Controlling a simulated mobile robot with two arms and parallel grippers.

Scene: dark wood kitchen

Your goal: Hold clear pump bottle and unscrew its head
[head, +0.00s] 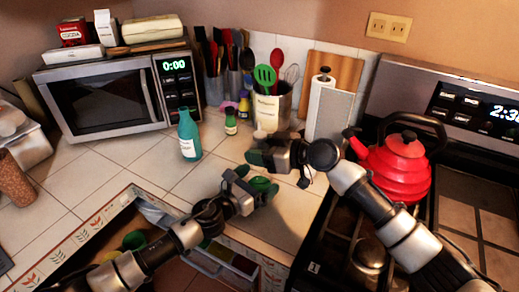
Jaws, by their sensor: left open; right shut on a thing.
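My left gripper (250,182) is open over the counter in the middle of the head view. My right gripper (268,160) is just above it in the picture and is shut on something. The held thing is hidden or too small to make out. I cannot make out a clear pump bottle or its head at the grippers. A rounded green patch (262,184) shows at the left gripper; I cannot tell whether it is a fingertip or a separate thing. A container with a cream label (267,112) stands behind the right gripper; I cannot tell whether it has a pump.
A teal bottle (188,136) and a small green bottle (230,122) stand on the counter. A paper towel roll (327,107) stands behind my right gripper. A red kettle (398,168) is on the stove. An open drawer (222,266) lies below. The tiles left of the grippers are clear.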

